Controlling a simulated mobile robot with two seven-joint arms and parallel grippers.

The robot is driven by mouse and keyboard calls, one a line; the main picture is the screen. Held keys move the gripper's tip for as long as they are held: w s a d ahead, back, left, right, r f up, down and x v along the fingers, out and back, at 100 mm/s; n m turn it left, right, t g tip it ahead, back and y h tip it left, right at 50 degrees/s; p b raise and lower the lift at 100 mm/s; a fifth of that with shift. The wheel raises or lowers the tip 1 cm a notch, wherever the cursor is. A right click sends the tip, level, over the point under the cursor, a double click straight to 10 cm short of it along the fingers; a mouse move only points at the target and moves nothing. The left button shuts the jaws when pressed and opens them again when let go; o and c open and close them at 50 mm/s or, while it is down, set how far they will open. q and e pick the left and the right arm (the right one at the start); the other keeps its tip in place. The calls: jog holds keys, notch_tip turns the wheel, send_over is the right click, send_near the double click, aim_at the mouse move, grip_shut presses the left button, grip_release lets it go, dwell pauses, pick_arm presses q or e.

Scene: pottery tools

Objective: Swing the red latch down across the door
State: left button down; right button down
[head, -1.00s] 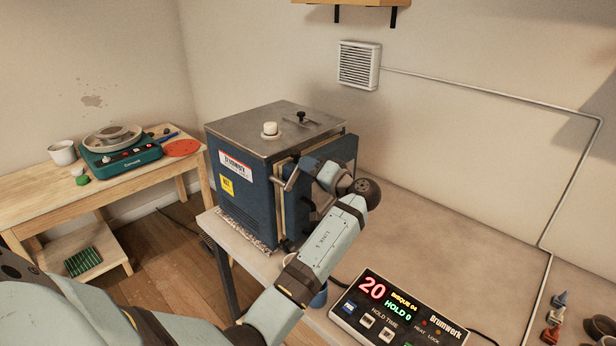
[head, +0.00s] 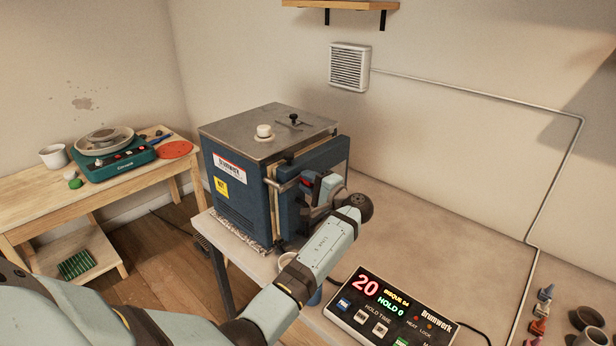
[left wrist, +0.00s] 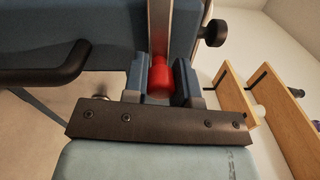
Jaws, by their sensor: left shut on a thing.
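The kiln (head: 232,190) is a dark blue box with a grey top, on the grey table. My right gripper is not in view.
A control box (head: 390,309) with lit digits stands in front of the kiln, close to my left forearm. Small coloured items (head: 540,318) lie at the right edge. A wooden bench (head: 110,193) with a teal wheel is at left. The table right of the kiln is clear.

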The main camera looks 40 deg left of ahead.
pick_arm(q)
jog(key=shift+f+m, duration=0.15)
jog(key=shift+m, duration=0.15)
jog(key=c, duration=0.9)
grip_release()
jog(key=s+d+b, duration=0.1)
jog(key=d+b, duration=0.2)
jog(key=d, duration=1)
jog(key=shift+d+f, duration=0.35)
